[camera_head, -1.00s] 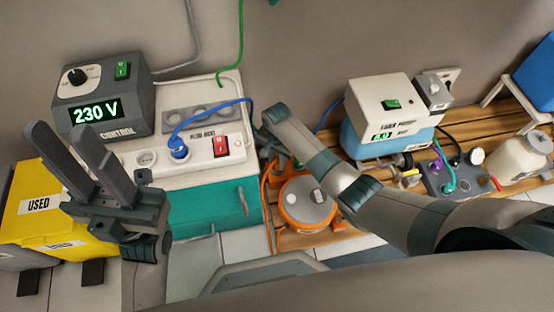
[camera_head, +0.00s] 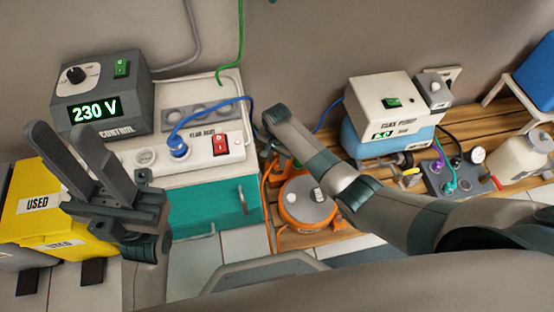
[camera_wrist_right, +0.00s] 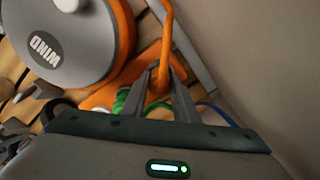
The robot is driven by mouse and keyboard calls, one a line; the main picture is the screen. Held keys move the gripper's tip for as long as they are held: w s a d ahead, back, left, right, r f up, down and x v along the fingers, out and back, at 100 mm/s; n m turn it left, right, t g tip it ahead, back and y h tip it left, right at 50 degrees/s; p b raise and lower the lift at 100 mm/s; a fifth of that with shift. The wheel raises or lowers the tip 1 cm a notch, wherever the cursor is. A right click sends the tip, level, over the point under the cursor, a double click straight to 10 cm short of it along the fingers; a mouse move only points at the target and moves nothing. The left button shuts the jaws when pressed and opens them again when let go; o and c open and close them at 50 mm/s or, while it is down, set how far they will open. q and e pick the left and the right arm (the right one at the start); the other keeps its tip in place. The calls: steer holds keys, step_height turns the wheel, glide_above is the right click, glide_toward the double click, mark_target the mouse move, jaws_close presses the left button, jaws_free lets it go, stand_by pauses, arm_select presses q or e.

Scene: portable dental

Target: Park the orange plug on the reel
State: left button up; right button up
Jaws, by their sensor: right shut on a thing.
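The orange reel (camera_head: 296,214) stands on the slatted wooden floor, with a grey top and a pale knob. In the right wrist view its grey face (camera_wrist_right: 78,42), marked WIND, fills the upper left. My right gripper (camera_wrist_right: 159,74) is beside the reel, shut on the orange plug (camera_wrist_right: 157,84), which is mostly hidden between the fingers. An orange cable (camera_wrist_right: 168,28) rises from there. In the head view my right arm hides most of that gripper. My left gripper (camera_head: 62,136) is open and empty in front of the control box.
A teal cabinet (camera_head: 213,208) with a white socket strip (camera_head: 198,152) and blue plug stands left of the reel. A pump on a blue base (camera_head: 370,146) stands right. Green and blue cables (camera_wrist_right: 213,112) lie close to my right gripper.

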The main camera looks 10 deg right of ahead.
steer(key=shift+f, duration=0.4)
steer(key=o, duration=1.1)
steer(key=shift+o, duration=0.2)
